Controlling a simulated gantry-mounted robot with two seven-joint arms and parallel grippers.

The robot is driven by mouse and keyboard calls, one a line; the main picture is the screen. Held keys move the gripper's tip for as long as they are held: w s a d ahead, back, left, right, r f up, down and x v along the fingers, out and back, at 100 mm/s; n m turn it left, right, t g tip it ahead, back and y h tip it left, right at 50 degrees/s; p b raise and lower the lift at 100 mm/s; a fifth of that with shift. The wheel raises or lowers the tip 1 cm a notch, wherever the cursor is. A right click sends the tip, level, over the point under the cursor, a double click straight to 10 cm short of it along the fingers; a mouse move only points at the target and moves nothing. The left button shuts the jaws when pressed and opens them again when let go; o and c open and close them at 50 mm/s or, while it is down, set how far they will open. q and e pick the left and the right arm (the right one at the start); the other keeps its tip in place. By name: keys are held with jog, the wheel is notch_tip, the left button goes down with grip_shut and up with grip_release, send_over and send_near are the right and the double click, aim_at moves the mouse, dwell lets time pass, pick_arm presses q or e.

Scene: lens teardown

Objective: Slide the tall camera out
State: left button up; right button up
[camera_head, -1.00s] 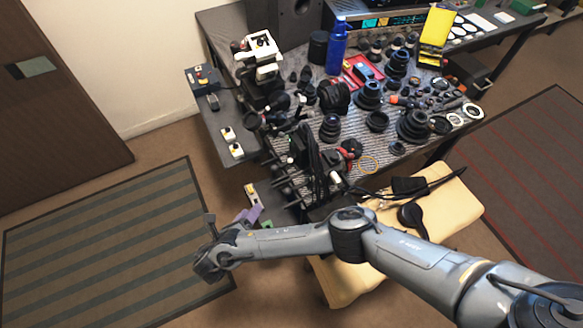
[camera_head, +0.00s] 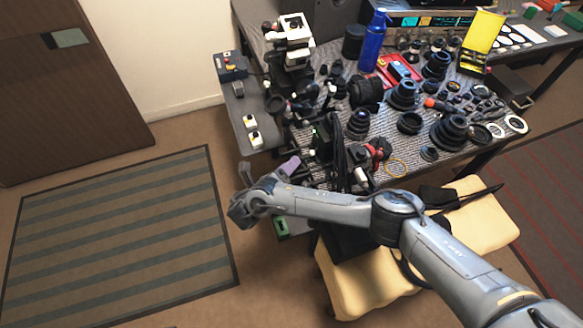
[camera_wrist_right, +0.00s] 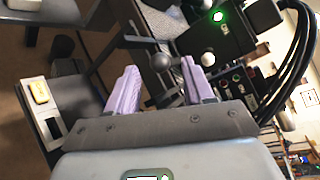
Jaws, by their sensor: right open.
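A tall black camera-like rig with dark cables (camera_head: 338,150) stands at the bench's near left edge; I take it for the tall camera, though its outline is cluttered. In the right wrist view its black body (camera_wrist_right: 222,38) with a green light fills the upper right. My right gripper (camera_head: 289,166) shows as a purple finger beside the rig's left side, mostly hidden by my forearm. In the wrist view the right gripper (camera_wrist_right: 160,78) is open, with purple fingers apart. A grey ball knob (camera_wrist_right: 161,61) shows between and beyond them; contact is unclear. My left gripper is out of view.
The bench holds several lenses (camera_head: 403,95), a blue bottle (camera_head: 372,42) and a white-topped instrument (camera_head: 296,28). A cream padded seat (camera_head: 360,280) is at the near side. Small switch boxes (camera_head: 252,130) line the left shelf. The striped mat (camera_head: 120,235) is clear floor.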

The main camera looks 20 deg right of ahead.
jog(key=shift+b+x, duration=0.4)
jog(key=shift+x, duration=0.9)
grip_shut()
